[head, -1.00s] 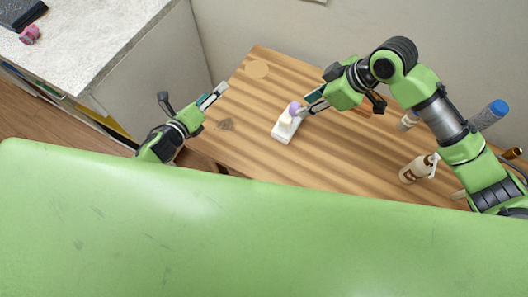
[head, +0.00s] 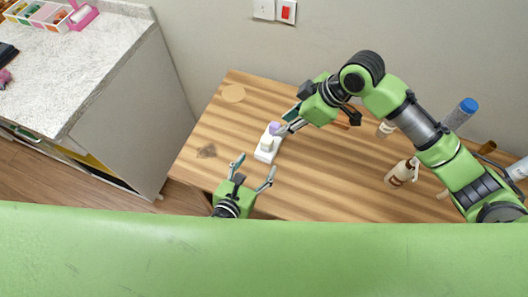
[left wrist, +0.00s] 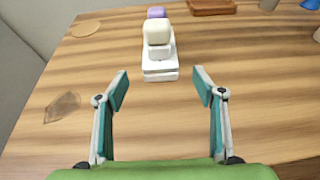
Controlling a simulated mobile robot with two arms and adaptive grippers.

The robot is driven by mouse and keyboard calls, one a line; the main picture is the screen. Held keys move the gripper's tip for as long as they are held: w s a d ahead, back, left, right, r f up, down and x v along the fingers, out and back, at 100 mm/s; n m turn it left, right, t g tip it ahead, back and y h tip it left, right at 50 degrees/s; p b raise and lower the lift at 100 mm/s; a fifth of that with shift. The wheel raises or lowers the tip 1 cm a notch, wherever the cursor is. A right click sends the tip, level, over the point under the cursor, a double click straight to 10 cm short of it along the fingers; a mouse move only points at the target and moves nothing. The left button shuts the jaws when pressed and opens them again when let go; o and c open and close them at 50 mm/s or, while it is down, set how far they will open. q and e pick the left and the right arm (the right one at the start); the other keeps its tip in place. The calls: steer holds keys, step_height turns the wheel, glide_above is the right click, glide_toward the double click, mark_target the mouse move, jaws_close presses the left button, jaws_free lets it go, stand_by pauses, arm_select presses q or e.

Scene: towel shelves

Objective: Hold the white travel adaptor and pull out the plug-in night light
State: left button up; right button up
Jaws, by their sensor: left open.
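The white travel adaptor (head: 264,156) lies on the wooden table; it also shows in the left wrist view (left wrist: 160,74). A cream block (left wrist: 157,32) and a smaller purple piece (left wrist: 156,12) sit on it, the purple one at the far end. I cannot tell for certain which is the night light. My left gripper (head: 254,167) is open and empty, with its fingers pointing at the adaptor's near end and apart from it. My right gripper (head: 287,128) is beside the purple piece (head: 274,128); whether its fingers grip it is unclear.
A brown block (left wrist: 211,6) lies beyond the adaptor. A grey-topped counter (head: 75,75) stands at left. The table's left part is clear.

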mark_target(268, 139)
arm_select(q)
steer(key=x, duration=0.9)
steer(key=shift+c, duration=0.3)
steer(key=c, duration=1.2)
arm_select(e)
steer(key=o, duration=0.4)
steer(key=shift+a, duration=0.1)
steer(key=shift+c, duration=0.2)
steer(key=shift+m+h, duration=0.3)
steer(key=shift+h, duration=0.4)
steer(key=x, duration=1.3)
steer(key=shift+s+a+f, duration=0.1)
steer(key=shift+a+f, duration=0.15)
steer(key=shift+a, duration=0.1)
steer(key=shift+c, duration=0.3)
